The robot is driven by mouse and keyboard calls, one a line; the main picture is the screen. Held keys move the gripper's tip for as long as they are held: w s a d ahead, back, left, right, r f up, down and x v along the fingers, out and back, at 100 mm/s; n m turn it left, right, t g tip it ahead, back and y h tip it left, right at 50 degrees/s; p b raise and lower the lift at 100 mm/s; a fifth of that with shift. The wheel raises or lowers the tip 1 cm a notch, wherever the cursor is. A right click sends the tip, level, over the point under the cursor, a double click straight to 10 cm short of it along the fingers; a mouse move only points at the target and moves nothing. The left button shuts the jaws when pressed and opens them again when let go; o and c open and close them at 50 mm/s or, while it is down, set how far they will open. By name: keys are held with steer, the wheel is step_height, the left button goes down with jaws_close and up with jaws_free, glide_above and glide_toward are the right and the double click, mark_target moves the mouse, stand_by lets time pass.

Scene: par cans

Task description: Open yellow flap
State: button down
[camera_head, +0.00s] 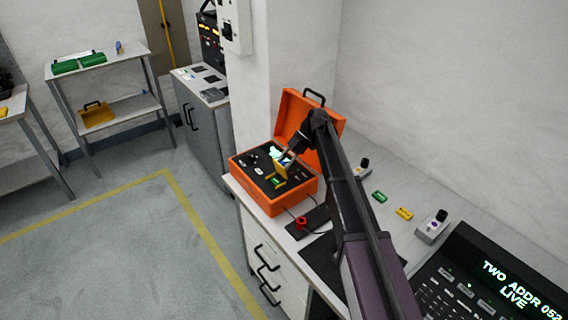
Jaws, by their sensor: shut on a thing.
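An orange case (266,201) with its lid raised stands on the white counter. Its dark panel carries several small parts. A small yellow flap (281,171) stands tilted up on the right part of the panel. My arm reaches over the counter from the lower right. My gripper (287,161) is inside the case, at the upper edge of the yellow flap, and is shut on it. The fingertips are small here and partly hide the flap's top. A green piece (277,181) lies on the panel just below the flap.
A red knob (301,222) is on the counter in front of the case. A green block (379,196), a yellow block (404,213) and a grey box (432,227) lie to the right. A console (490,285) fills the lower right. The floor at left is clear.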

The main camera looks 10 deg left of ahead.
steer(key=shift+d, duration=0.1)
steer(key=shift+c, duration=2.2)
jaws_free()
